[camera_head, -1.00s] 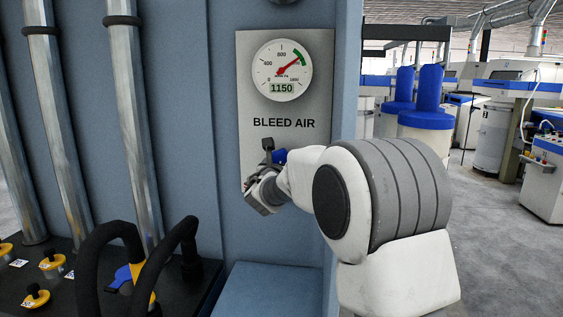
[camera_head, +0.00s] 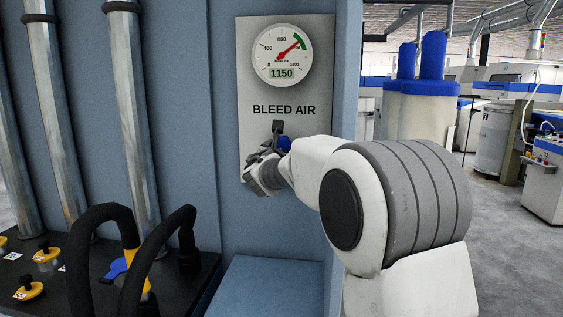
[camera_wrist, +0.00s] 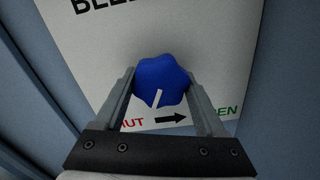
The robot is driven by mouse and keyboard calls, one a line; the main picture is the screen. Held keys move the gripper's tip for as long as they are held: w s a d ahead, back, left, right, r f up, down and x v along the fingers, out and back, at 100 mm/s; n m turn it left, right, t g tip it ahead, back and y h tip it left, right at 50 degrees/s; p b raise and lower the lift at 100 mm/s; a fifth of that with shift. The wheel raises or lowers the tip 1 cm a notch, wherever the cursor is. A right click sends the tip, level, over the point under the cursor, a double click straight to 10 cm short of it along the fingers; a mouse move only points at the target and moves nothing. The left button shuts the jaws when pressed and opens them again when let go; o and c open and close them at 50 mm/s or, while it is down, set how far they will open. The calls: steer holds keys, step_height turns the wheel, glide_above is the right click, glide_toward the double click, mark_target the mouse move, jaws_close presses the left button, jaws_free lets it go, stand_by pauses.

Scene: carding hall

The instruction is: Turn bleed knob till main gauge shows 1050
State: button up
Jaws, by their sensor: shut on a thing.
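The main gauge (camera_head: 289,55) is a round white dial on the grey BLEED AIR panel (camera_head: 255,165). Its display reads 1150, and its red needle points up and right at the green band. The blue bleed knob (camera_wrist: 160,82) sits below the lettering, with a white pointer line aimed downward and slightly left. My gripper (camera_wrist: 160,100) is shut on the knob, one finger on each side. In the head view the knob (camera_head: 284,144) is partly hidden by my gripper (camera_head: 272,160).
A black arrow (camera_wrist: 171,118) under the knob points right to a green, partly hidden word; a red word is at left. A blue ledge (camera_head: 270,285) lies below the panel. Black hoses (camera_head: 160,250) and yellow-and-black knobs (camera_head: 30,288) stand at lower left.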

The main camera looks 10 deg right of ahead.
steer(key=m+b, duration=0.1)
steer(key=b, duration=0.1)
steer(key=m+b, duration=0.3)
steer(key=b, duration=0.1)
steer(key=shift+a+f+m, duration=0.1)
steer(key=shift+f+m, duration=0.2)
steer(key=m+b, duration=0.3)
steer(key=m, duration=0.1)
steer(key=shift+r+b, duration=0.3)
steer(key=shift+b, duration=0.1)
steer(key=shift+m, duration=0.3)
steer(key=shift+r, duration=0.1)
steer(key=o, duration=1.3)
steer(key=b+v, duration=0.1)
steer(key=v, duration=1.6)
steer(key=shift+s, duration=0.15)
steer(key=shift+a, duration=0.1)
